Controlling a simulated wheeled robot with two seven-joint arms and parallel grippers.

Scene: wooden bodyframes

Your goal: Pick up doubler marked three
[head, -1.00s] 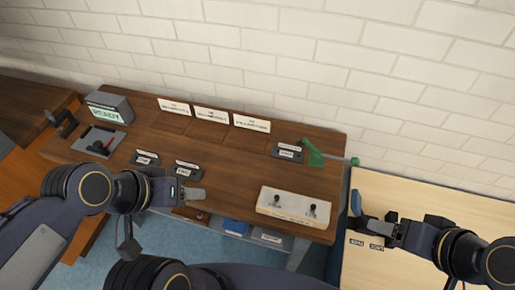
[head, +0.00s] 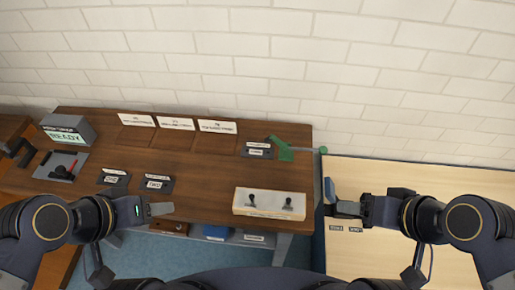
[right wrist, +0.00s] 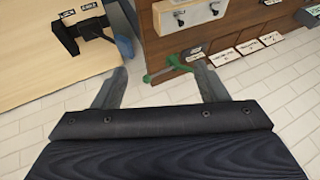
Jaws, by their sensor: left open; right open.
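Three small dark blocks with white labels lie on the brown bench: one at far left (head: 113,177), one beside it (head: 157,184) and one at the back right (head: 257,150), next to a green clamp (head: 284,149). The labels are too small to read surely, so I cannot tell which is marked three. The back right block also shows in the right wrist view (right wrist: 193,53). My left gripper (head: 162,208) is open and empty at the bench's front edge, near the two left blocks. My right gripper (head: 332,203) is open and empty right of the bench; it also shows in the right wrist view (right wrist: 160,84).
A cream block with two dark knobs (head: 269,203) stands at the bench's front right. White cards (head: 176,123) stand along the back. A pale table (head: 400,180) adjoins at right.

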